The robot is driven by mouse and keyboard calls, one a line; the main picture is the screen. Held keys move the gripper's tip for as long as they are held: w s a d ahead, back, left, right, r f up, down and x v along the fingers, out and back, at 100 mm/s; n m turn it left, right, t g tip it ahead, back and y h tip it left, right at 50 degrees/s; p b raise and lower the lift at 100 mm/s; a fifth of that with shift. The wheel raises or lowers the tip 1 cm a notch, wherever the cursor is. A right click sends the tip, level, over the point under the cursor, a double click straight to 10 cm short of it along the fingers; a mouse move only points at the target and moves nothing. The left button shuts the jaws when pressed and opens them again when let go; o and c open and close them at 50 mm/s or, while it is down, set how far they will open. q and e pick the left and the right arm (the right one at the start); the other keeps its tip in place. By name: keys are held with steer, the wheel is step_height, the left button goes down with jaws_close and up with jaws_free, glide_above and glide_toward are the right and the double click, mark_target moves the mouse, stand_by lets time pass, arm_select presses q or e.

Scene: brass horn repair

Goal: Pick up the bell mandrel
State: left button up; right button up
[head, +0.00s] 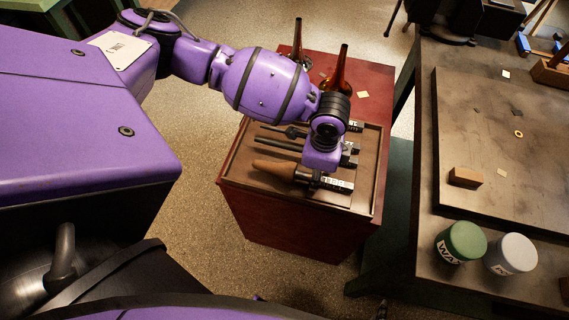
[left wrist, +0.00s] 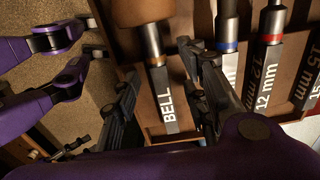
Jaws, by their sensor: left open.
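The bell mandrel (head: 274,170) lies in a tray on a red cabinet, its brown tapered head toward the left. In the left wrist view its brown head and metal shank (left wrist: 152,42) are at the top, in line with a label reading BELL (left wrist: 167,98). My left gripper (head: 312,178) is low over the mandrel's shank end. In the left wrist view the left gripper (left wrist: 160,68) is open, with one dark finger on each side of the shank and label line. I cannot tell whether either finger touches. My right gripper is in neither view.
Thinner mandrels (head: 282,144) lie parallel beside it in the tray (head: 366,180); one label reads 12 mm (left wrist: 268,75). Two amber bottles (head: 341,68) stand behind. A workbench at right holds a green tub (head: 463,242), a grey tub (head: 511,255) and a wooden block (head: 465,177).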

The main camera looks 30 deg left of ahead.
arm_select(q)
steer(key=shift+f, duration=0.45)
steer(key=shift+r, duration=0.1)
jaws_close()
steer(key=shift+w+r, duration=0.1)
steer(key=shift+w, duration=0.05)
